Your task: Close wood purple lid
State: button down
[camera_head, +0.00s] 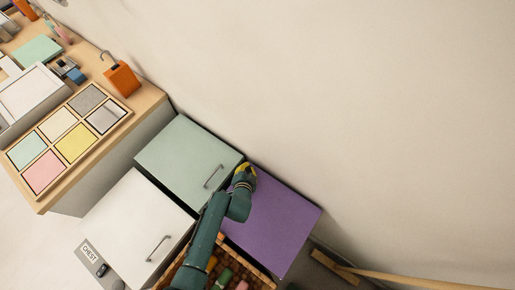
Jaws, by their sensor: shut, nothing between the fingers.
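The purple lid (275,220) is a flat panel to the right of the pale green lid (188,160), with a dark gap between the two. I cannot tell how far it is tilted. My gripper (245,170), with yellow parts at its end, is at the purple lid's upper left corner, by the edge of the green lid. It looks empty and its fingers are shut, very small in this view. I cannot tell whether it touches the purple lid. My arm hides part of the purple lid's left side.
A white lid (135,225) with a handle lies at lower left, near a "CHEST" label (89,254). A woven basket (260,279) with colored items is below the purple lid. A wooden counter (150,98) bears a swatch tray (122,122). A wall rises behind; a wooden bar (420,281) is at lower right.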

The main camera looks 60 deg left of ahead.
jog(key=r+p, duration=0.1)
jog(key=s+r+p, duration=0.1)
jog(key=r+p, duration=0.2)
jog(key=r, duration=0.1)
jog(key=shift+s+d+p, duration=0.15)
jog(key=shift+d+p, duration=0.15)
jog(key=s+d+r+p, duration=0.2)
jog(key=s+r, duration=0.3)
jog(key=r, duration=0.1)
jog(key=shift+d+p, duration=0.25)
jog(key=shift+p, duration=0.1)
